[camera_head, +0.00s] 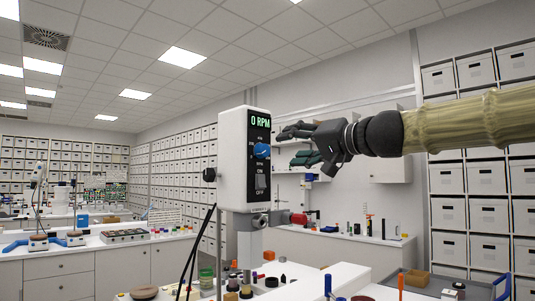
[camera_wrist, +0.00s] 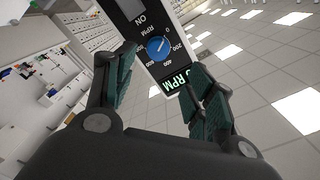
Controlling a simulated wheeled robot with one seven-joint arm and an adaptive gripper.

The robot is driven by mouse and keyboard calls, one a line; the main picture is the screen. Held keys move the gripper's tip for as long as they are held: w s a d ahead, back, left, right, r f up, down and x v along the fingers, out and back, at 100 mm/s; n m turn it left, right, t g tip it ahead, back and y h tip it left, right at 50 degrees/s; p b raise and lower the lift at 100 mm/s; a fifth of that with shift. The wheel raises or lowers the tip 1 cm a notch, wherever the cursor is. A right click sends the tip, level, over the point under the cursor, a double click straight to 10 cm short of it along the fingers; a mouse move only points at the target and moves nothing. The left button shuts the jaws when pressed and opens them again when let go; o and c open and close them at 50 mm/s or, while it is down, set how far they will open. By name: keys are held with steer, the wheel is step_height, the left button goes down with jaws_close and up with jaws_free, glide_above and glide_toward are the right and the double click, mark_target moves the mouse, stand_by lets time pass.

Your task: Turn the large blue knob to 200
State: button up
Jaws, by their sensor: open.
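The large blue knob (camera_head: 262,151) is on the dark front panel of a white stirrer head (camera_head: 232,160), below a green display reading 0 RPM (camera_head: 261,119). An ON/OFF rocker switch (camera_head: 260,182) sits below the knob. In the wrist view the blue knob (camera_wrist: 158,48) shows close up with a numbered RPM dial around it, and the panel appears upside down. My gripper (camera_wrist: 163,72) is open, its two dark fingers on either side of the panel in that view. In the head view my gripper (camera_head: 290,132) is just right of the panel. I cannot tell whether it touches the knob.
The stirrer head is clamped on a stand, with a black cable (camera_head: 197,245) hanging at its left. Below is a white bench with jars (camera_head: 206,278) and bottles. Shelves of white boxes (camera_head: 470,215) line the walls. The space right of the panel is taken by my arm.

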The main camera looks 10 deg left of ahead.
mark_target(266, 151)
steer(key=p+x, duration=0.2)
steer(key=x, duration=0.7)
steer(key=shift+d, duration=0.1)
steer(key=shift+w+a+f, duration=0.15)
steer(key=shift+w+a, duration=0.2)
steer(key=c, duration=1.1)
